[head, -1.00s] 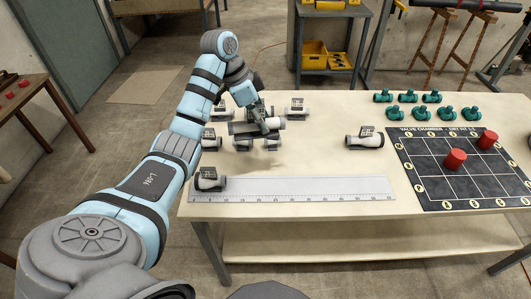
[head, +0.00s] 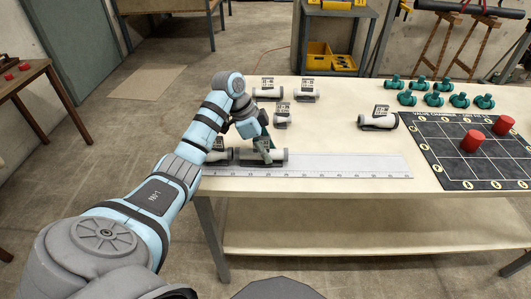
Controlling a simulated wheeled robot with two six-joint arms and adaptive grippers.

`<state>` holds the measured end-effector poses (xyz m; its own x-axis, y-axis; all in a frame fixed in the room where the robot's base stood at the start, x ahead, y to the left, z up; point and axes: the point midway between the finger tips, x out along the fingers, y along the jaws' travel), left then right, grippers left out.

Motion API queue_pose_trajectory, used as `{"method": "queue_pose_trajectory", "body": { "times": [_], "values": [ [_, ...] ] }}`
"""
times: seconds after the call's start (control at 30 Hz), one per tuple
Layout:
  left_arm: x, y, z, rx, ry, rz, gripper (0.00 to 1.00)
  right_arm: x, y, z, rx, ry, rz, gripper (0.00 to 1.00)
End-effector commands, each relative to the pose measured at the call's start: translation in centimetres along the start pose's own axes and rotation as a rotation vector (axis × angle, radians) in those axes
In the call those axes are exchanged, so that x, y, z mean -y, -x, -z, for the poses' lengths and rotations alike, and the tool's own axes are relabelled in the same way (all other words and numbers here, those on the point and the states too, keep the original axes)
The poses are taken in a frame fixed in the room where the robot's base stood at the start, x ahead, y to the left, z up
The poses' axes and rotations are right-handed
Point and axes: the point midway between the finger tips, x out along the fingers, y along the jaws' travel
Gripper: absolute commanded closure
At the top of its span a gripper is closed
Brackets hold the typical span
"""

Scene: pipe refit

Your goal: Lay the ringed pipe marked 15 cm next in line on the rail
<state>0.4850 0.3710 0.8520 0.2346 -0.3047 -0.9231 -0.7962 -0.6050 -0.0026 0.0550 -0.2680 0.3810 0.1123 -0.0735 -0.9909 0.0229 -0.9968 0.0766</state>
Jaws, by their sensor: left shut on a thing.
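The white rail (head: 350,165) with a ruler scale lies along the table's front edge. A white pipe with dark ends (head: 222,155) lies at its left end, partly hidden by my arm. My left gripper (head: 264,155) is shut on another pipe (head: 279,157), a pale one with dark parts. It holds this pipe level, in line with the rail, just right of the first pipe. I cannot tell whether it touches the rail or the first pipe. Its label and any rings are hidden or too small to read. My right gripper is out of view.
Several labelled pipes stay behind the rail, among them one at the back left (head: 268,93), one beside it (head: 307,95), a short one (head: 282,120) and one at right (head: 378,121). Green valves (head: 433,99) and a black grid mat (head: 455,178) with red cylinders (head: 473,141) lie right.

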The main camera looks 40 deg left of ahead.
Motion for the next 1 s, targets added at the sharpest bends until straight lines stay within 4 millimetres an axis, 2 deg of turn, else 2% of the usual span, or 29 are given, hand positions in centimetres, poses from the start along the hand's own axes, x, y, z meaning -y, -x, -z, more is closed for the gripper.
{"method": "queue_pose_trajectory", "body": {
  "times": [0.1, 0.23, 0.27, 0.37, 0.63, 0.73, 0.87, 1.0],
  "values": [
    [0.0, 0.2, 0.1, -0.001, 0.000, 0.001, 1.00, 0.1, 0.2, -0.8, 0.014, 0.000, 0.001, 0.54],
    [0.0, 0.0, 0.0, 0.000, 0.000, 0.000, 1.00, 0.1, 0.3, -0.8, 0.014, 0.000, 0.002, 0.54],
    [0.0, 0.0, 0.0, 0.000, 0.000, 0.001, 0.69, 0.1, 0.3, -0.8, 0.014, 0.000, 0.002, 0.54],
    [0.0, 0.0, 0.0, 0.000, 0.000, 0.001, 0.54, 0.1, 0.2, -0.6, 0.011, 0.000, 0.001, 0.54],
    [0.0, 0.0, 0.0, 0.000, 0.000, 0.001, 0.54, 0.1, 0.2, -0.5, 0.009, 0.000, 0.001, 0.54],
    [0.1, 0.8, 0.1, 0.000, 0.001, 0.003, 0.54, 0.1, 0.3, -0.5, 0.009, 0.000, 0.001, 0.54],
    [0.1, 3.6, 0.1, 0.000, 0.000, 0.006, 0.54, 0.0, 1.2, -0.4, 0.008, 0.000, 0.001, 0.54],
    [0.1, 7.8, 0.2, -0.001, 0.000, 0.005, 0.54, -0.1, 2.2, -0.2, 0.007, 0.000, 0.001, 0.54]
  ]
}}
